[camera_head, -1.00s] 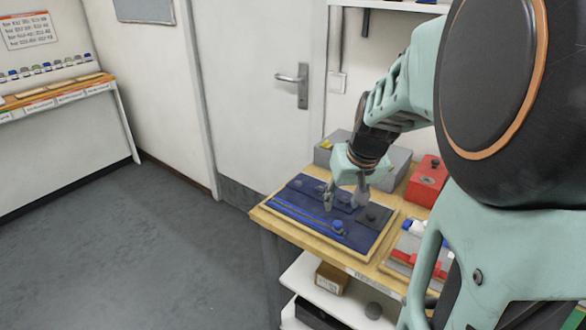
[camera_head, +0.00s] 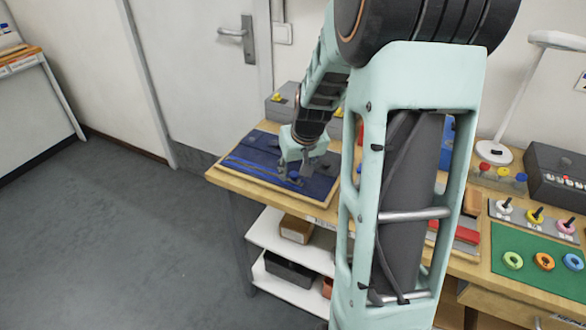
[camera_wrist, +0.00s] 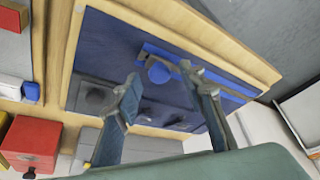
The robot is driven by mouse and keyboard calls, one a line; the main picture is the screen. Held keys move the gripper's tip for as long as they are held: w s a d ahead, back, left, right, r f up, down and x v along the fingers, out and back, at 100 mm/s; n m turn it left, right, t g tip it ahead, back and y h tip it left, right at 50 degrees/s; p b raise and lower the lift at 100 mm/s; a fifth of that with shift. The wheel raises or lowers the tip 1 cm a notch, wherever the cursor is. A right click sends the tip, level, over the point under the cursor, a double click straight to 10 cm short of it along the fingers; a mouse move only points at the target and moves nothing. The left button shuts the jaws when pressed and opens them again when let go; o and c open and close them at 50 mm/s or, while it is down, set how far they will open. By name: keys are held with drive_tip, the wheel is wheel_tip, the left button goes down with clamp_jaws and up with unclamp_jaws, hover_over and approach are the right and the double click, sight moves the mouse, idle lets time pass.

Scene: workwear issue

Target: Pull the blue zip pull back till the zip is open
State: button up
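The blue zip pull (camera_wrist: 160,72) is a round knob at one end of the blue zip strip (camera_wrist: 222,78) on a dark blue panel. In the head view the strip (camera_head: 250,168) runs along the panel's near edge, and my gripper hides the pull. My gripper (camera_wrist: 161,75) is open and points down at the panel. In the wrist view its fingertips appear on either side of the pull, with gaps to both. I cannot tell whether they are down at its height. It also shows low over the panel in the head view (camera_head: 293,176).
The panel sits on a wooden board at the bench's left end. A red box (camera_wrist: 32,142) and grey box (camera_head: 283,103) stand nearby. A green mat with rings (camera_head: 535,275) lies right. Floor at left is clear.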

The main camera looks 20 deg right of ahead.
drive_tip(key=shift+f, duration=0.1)
clamp_jaws()
idle(0.3)
drive_tip(key=w+a, duration=0.4)
drive_tip(key=w, duration=0.1)
drive_tip(key=w+a, duration=0.4)
drive_tip(key=w, duration=0.1)
drive_tip(key=w+a, duration=0.4)
drive_tip(key=w, duration=0.2)
drive_tip(key=shift+a, duration=0.25)
drive_tip(key=shift+w+a, duration=0.1)
drive_tip(key=shift+a, duration=0.05)
drive_tip(key=shift+c, duration=0.4)
unclamp_jaws()
drive_tip(key=shift+o, duration=0.4)
